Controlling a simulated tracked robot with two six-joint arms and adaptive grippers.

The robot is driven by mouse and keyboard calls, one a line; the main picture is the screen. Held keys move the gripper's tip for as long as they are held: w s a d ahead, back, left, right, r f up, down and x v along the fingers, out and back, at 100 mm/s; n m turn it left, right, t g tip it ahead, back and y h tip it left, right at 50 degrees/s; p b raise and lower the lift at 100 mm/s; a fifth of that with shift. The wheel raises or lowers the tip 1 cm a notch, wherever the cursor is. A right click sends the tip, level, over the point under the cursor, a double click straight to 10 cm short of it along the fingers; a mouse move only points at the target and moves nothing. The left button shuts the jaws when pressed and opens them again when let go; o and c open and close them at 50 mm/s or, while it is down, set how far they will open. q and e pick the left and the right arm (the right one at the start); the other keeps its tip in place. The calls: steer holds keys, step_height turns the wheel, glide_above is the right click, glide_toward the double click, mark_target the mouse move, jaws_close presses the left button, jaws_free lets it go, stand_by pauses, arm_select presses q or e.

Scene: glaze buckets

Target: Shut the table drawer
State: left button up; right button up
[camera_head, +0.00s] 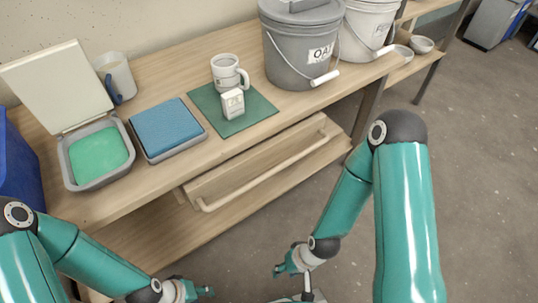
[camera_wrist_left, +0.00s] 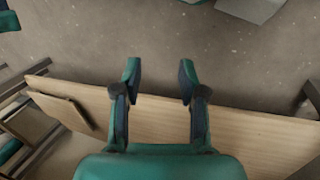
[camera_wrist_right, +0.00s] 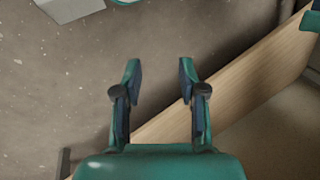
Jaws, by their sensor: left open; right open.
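The table drawer (camera_head: 250,165) is a light wood front under the tabletop, with a long pale bar handle (camera_head: 262,178) across it. It stands out a little from under the table edge. My left gripper (camera_head: 205,291) is at the bottom of the head view, in front of and below the drawer and apart from it. It is open and empty in the left wrist view (camera_wrist_left: 160,75). My right gripper (camera_head: 278,270) is also low in front of the drawer, clear of the handle. It is open and empty in the right wrist view (camera_wrist_right: 157,75).
The wooden table (camera_head: 190,75) holds a grey bucket (camera_head: 290,60), a white bucket (camera_head: 362,35), a mug (camera_head: 226,70) and small box (camera_head: 232,104) on a green mat (camera_head: 255,112), a blue sponge-like pad (camera_head: 165,128) and an open lidded container (camera_head: 75,185). Floor (camera_head: 440,95) is clear at right.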

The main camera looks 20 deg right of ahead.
arm_select(q)
steer(key=shift+w, duration=0.45)
arm_select(e)
steer(key=shift+w, duration=0.4)
arm_select(q)
steer(key=o, duration=1.1)
steer(key=shift+d+f+b, duration=0.1)
steer(key=shift+f+b, duration=0.3)
steer(key=shift+b, duration=0.05)
arm_select(e)
steer(key=m+t+y+b, duration=0.3)
steer(key=m+t+y, duration=0.45)
steer(key=t, duration=0.35)
glide_toward(275, 168)
steer(key=shift+m+h, duration=0.25)
steer(key=shift+m, duration=0.2)
steer(key=b+x, duration=0.2)
steer(key=x, duration=0.1)
steer(key=b+x, duration=0.2)
steer(key=x, duration=0.1)
steer(key=b+x, duration=0.2)
steer(key=x, duration=0.1)
steer(key=shift+w+a+f, duration=0.1)
steer(key=shift+a+f, duration=0.15)
steer(key=shift+f, duration=0.2)
arm_select(q)
step_height(275, 168, down, 9)
steer(key=shift+f, duration=0.2)
arm_select(e)
steer(key=shift+w+a, duration=0.25)
